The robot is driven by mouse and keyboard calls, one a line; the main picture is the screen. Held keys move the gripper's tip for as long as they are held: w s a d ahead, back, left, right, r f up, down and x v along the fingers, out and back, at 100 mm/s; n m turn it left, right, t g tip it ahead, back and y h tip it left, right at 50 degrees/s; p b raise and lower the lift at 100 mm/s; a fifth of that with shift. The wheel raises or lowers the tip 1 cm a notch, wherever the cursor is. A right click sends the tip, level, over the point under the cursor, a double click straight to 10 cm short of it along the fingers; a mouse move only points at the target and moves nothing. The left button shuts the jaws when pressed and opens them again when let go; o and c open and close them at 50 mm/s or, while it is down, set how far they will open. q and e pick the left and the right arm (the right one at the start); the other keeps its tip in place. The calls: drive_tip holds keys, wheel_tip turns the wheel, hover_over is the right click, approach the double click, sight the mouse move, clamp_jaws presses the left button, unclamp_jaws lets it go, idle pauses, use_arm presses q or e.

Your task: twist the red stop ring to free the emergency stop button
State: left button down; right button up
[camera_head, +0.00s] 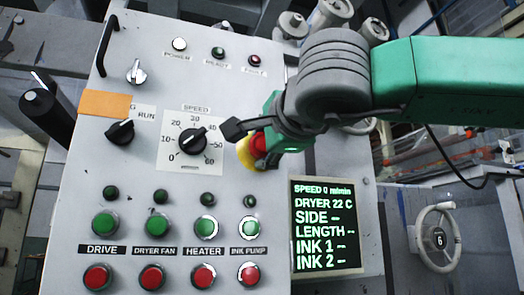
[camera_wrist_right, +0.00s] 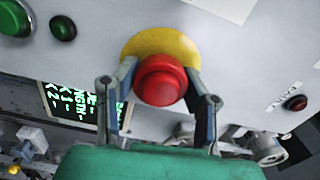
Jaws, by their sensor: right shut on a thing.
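The red emergency stop button (camera_wrist_right: 160,80) sits on a yellow disc (camera_wrist_right: 163,42) on the grey panel. In the head view the button (camera_head: 260,145) and the yellow disc (camera_head: 245,152) show partly, the rest hidden behind my right gripper (camera_head: 254,138). My right gripper (camera_wrist_right: 160,95) has a finger on each side of the red button and is shut on it. The fingers' exact contact is hard to see in the head view. My left gripper is in neither view.
The speed dial (camera_head: 192,142) is just left of the gripper. Green buttons (camera_head: 104,224) and red buttons (camera_head: 97,277) line the lower panel. A screen (camera_head: 325,228) is below right, and a handwheel (camera_head: 438,238) stands farther right. A black handle (camera_head: 107,44) juts out at the upper left.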

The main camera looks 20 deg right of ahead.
drive_tip(key=shift+o, duration=0.2)
drive_tip(key=shift+w+a+f, duration=0.1)
drive_tip(key=shift+a+f, duration=0.05)
drive_tip(key=shift+f, duration=0.25)
drive_tip(key=o, duration=1.1)
drive_tip(key=shift+c, duration=0.2)
drive_tip(key=shift+o, duration=0.5)
drive_tip(key=shift+r, duration=0.2)
drive_tip(key=shift+s, duration=0.2)
drive_tip(key=s, duration=1.1)
drive_tip(key=shift+s+d, duration=0.35)
drive_tip(key=shift+d, duration=0.05)
drive_tip(key=shift+f, duration=0.1)
